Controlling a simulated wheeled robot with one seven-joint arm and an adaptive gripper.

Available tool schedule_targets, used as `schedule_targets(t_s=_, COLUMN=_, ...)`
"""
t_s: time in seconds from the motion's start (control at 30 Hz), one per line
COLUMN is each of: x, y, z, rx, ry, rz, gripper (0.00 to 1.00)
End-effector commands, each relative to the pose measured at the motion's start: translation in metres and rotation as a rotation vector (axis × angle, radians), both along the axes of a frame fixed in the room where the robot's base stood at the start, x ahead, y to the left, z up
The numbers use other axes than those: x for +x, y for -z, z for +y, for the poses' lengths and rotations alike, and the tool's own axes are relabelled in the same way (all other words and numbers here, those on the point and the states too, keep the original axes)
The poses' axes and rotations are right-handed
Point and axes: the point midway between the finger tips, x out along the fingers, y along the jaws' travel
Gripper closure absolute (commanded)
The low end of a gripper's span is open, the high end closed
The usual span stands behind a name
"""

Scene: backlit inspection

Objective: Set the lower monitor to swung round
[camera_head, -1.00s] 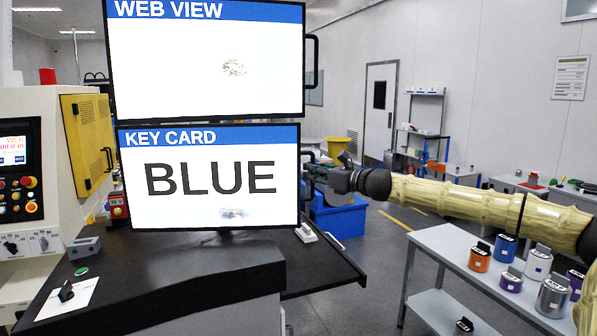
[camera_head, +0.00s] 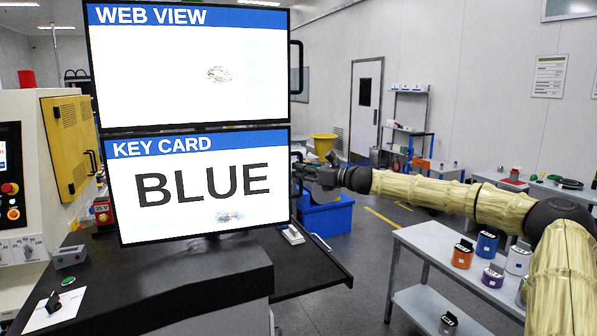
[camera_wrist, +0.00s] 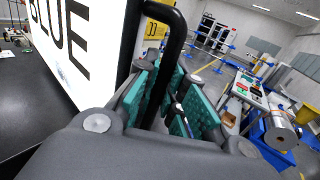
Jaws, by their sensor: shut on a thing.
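The lower monitor (camera_head: 200,190) reads KEY CARD and BLUE on a white screen. It stands on the black desk, below the upper monitor, its screen facing me and turned a little, left side nearer. In the wrist view its screen (camera_wrist: 75,45) fills the upper left. My gripper (camera_head: 300,174) is at the monitor's right edge, partly hidden behind it. In the wrist view my gripper (camera_wrist: 165,100) has its teal pads on both sides of the black bar handle (camera_wrist: 174,35) and is shut on it.
The upper monitor (camera_head: 190,65), reading WEB VIEW, sits just above, with its own side handle (camera_head: 296,68). A yellow machine door (camera_head: 68,145) stands at left. A grey table (camera_head: 425,245) with coloured canisters is below my arm. Blue bins (camera_head: 325,215) stand behind the desk.

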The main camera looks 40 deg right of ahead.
Motion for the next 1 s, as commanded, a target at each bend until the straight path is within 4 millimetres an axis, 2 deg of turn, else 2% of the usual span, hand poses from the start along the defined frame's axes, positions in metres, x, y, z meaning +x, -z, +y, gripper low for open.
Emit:
schedule_targets(t_s=0.23, x=0.0, y=0.0, z=-0.001, rx=0.002, ry=0.002, rz=0.001, gripper=1.0)
schedule_targets(t_s=0.27, x=0.0, y=0.0, z=-0.001, rx=0.002, ry=0.002, rz=0.001, gripper=0.85)
schedule_targets(t_s=0.37, x=0.0, y=0.0, z=-0.001, rx=0.001, ry=0.002, rz=0.0, gripper=0.67)
schedule_targets(t_s=0.77, x=-0.001, y=-0.001, z=0.002, rx=-0.001, ry=0.001, rz=0.0, gripper=0.66)
schedule_targets(t_s=1.0, x=-0.011, y=-0.004, z=-0.001, rx=-0.004, ry=0.002, rz=-0.003, gripper=0.66)
